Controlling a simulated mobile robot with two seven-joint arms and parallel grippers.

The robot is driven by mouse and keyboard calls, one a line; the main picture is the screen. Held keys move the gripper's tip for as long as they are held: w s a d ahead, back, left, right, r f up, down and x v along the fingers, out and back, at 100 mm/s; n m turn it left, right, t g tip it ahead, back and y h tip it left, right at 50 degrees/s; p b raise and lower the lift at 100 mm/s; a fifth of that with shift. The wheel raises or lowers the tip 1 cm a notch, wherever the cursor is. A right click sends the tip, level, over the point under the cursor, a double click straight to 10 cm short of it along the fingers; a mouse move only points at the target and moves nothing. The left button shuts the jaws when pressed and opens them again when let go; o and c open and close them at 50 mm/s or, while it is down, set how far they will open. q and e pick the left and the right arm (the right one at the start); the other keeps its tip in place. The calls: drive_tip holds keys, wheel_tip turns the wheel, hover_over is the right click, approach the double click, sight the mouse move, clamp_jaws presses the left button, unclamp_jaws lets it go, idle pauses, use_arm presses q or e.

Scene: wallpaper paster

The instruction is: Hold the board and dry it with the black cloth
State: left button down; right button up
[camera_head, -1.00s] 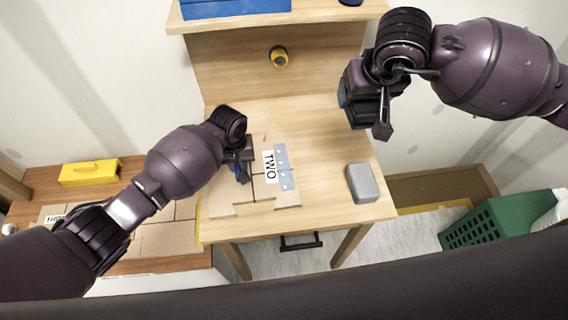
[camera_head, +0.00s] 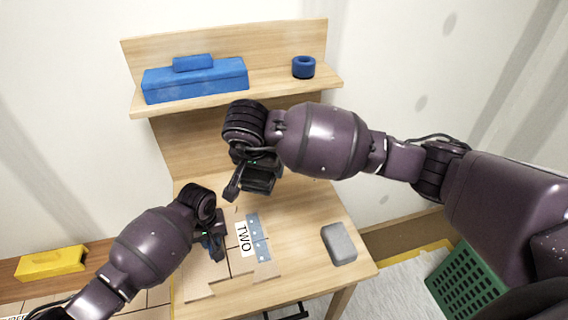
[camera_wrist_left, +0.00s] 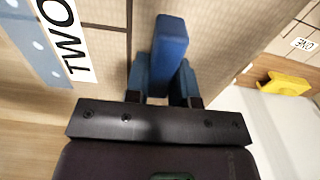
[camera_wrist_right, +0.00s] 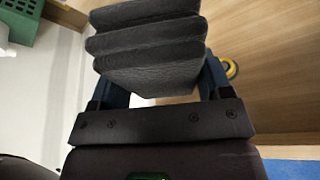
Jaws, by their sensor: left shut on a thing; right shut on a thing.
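The tan board (camera_head: 211,277) lies on the wooden table, with a white TWO label (camera_head: 243,239) and a pale blue strip with light spots (camera_head: 260,237). My left gripper (camera_head: 211,245) is low over the board, shut on a blue handle-like block (camera_wrist_left: 171,45) seen in the left wrist view. The handle's join to the board is hidden. My right gripper (camera_head: 250,185) is raised over the back of the table, apart from the board. It is shut on the folded black cloth (camera_wrist_right: 147,45), which fills the space between its fingers in the right wrist view.
A grey block (camera_head: 338,243) sits at the table's right. A yellow box (camera_head: 52,261) stands at left on a lower surface. A green basket (camera_head: 465,285) is at lower right.

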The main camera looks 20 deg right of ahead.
drive_tip(key=w+a+f+m+g+y, duration=0.1)
drive_tip(key=f+m, duration=0.4)
drive_tip(key=m, duration=0.6)
drive_tip(key=w+a+f+m+g+y, duration=0.1)
drive_tip(key=f+m+g, duration=0.3)
drive_tip(key=m, duration=0.8)
drive_tip(key=w+a+f+m+g+y, duration=0.2)
drive_tip(key=f+m, duration=0.4)
drive_tip(key=m, duration=0.5)
drive_tip(key=shift+w+a+m+g, duration=0.15)
drive_tip(key=shift+w+m+g, duration=0.25)
drive_tip(key=shift+w+g, duration=0.15)
drive_tip(key=m, duration=0.2)
drive_tip(key=d+f+m+t+y, duration=0.1)
drive_tip(key=m, duration=0.1)
drive_tip(key=shift+w+f+m+y, duration=0.1)
drive_tip(key=shift+f+m+y, duration=0.05)
drive_tip(key=shift+m+y, duration=0.15)
drive_tip(key=shift+f+m+t, duration=0.1)
drive_tip(key=shift+m+t, duration=0.25)
drive_tip(key=shift+m, duration=0.45)
drive_tip(key=m, duration=0.2)
drive_tip(key=m+t+y, duration=0.1)
drive_tip(key=m, duration=0.1)
drive_tip(key=shift+w+a+t, duration=0.1)
drive_tip(key=shift+w+t, duration=0.05)
drive_tip(key=shift+t, duration=0.15)
